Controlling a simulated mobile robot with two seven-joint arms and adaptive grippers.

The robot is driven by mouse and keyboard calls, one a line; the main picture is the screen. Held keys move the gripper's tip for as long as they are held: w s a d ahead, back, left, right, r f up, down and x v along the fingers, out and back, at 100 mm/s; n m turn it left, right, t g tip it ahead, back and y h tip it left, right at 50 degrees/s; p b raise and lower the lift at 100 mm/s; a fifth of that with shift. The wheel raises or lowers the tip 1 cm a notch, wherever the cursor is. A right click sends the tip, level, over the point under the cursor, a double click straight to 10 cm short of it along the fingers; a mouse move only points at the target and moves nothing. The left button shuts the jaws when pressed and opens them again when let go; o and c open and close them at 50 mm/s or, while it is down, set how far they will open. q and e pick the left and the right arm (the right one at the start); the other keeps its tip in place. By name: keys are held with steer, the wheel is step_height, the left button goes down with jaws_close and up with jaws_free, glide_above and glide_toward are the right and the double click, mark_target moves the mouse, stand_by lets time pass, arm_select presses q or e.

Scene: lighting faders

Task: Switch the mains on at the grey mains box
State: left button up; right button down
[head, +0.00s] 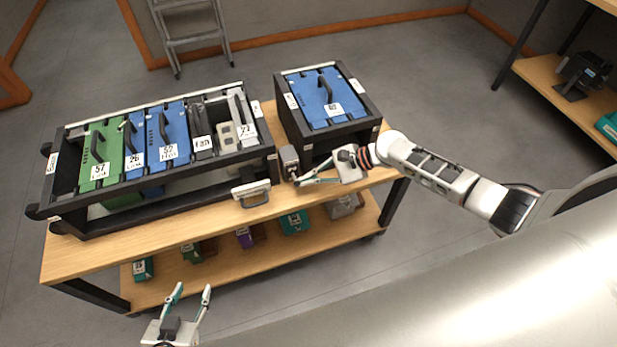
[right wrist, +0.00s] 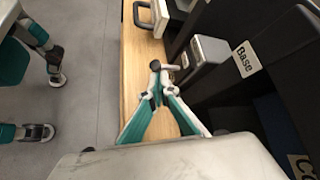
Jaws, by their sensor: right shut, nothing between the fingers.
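The grey mains box (head: 289,158) stands on the bench top near the front edge, between the long rack and the single blue unit. It also shows in the right wrist view (right wrist: 210,50), with a small lever and dark knob (right wrist: 183,61) on its near side. My right gripper (head: 296,181) is shut and empty, its fingertips (right wrist: 157,68) right beside the lever; I cannot tell whether they touch it. Which way the switch is set is unclear. My left gripper (head: 193,288) is open and empty in front of the bench, away from the box.
The black rack (head: 160,207) holds green, blue and grey modules. The blue unit (head: 325,98) in a black frame stands right of the box. The lower shelf (head: 215,270) carries several small blocks. Open floor surrounds the bench.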

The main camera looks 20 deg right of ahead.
steer(key=shift+r+g, duration=0.3)
arm_select(q)
steer(key=shift+w+r+p, duration=0.15)
steer(key=shift+r+p, duration=0.2)
steer(key=shift+r, duration=0.3)
steer(key=shift+w+r+p, duration=0.15)
steer(key=shift+r+p, duration=0.15)
steer(key=shift+r, duration=0.35)
arm_select(e)
steer(key=shift+w+r, duration=0.1)
steer(key=shift+r, duration=0.15)
steer(key=shift+w+a+r+p, duration=0.1)
steer(key=shift+r+p, duration=0.7)
steer(key=shift+r, duration=0.05)
arm_select(q)
steer(key=shift+w+r, duration=0.1)
steer(key=shift+r, duration=0.7)
arm_select(e)
steer(key=shift+r, duration=0.1)
arm_select(q)
steer(key=shift+r, duration=0.1)
arm_select(e)
steer(key=shift+r, duration=0.1)
